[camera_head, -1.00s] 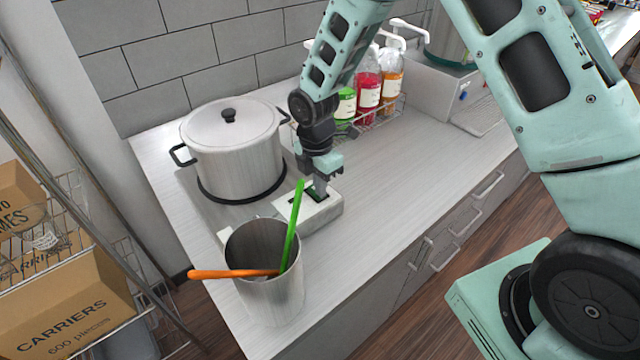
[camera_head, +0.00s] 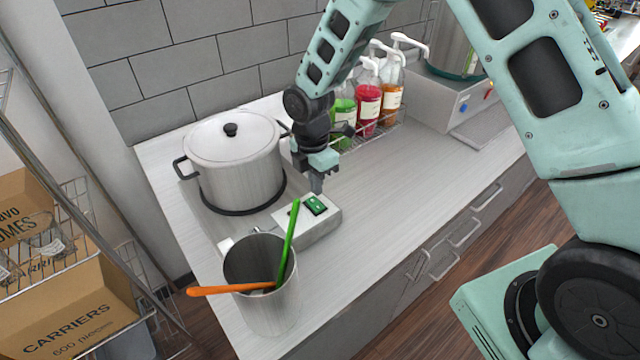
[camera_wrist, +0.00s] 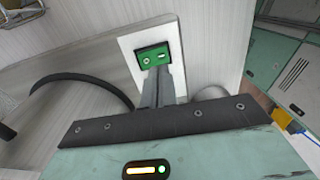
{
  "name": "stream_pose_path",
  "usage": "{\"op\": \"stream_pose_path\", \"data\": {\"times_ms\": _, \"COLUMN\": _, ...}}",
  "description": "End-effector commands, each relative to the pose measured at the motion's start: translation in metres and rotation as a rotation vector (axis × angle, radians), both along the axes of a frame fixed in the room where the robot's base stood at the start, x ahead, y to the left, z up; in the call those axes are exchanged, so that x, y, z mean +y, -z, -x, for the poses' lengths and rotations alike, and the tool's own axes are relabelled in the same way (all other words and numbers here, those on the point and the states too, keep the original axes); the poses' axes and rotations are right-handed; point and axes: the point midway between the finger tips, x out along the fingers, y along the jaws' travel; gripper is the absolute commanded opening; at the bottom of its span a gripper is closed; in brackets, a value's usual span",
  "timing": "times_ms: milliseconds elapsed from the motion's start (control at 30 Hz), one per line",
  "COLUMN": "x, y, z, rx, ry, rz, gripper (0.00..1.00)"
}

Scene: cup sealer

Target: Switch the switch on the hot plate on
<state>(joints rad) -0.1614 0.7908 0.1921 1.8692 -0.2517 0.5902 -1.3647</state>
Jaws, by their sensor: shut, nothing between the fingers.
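The hot plate (camera_head: 325,227) is a pale, flat unit on the counter with a pot on its plate. Its switch (camera_head: 314,205) is a lit green rocker on the front panel. The switch also shows green in the wrist view (camera_wrist: 154,60), with a ring mark at one end and a bar mark at the other. My gripper (camera_head: 317,187) is shut and empty, pointing down just above and behind the switch. In the wrist view its fingers (camera_wrist: 158,80) reach toward the switch's near edge; I cannot tell whether they touch it there, but the head view shows a small gap.
A lidded steel pot (camera_head: 237,165) stands left of my gripper. A steel container (camera_head: 270,310) with a green and an orange utensil stands in front. Pump bottles (camera_head: 367,100) in a wire rack stand behind. The counter to the right is clear.

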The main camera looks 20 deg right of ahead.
Motion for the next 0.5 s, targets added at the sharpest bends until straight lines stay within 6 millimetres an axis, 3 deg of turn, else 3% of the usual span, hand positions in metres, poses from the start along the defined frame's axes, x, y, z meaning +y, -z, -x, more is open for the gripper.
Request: {"op": "stream_pose_path", "data": {"times_ms": 500, "x": -0.004, "y": -0.084, "z": 0.011, "rx": -0.004, "ry": 0.002, "rz": -0.001, "gripper": 0.0}}
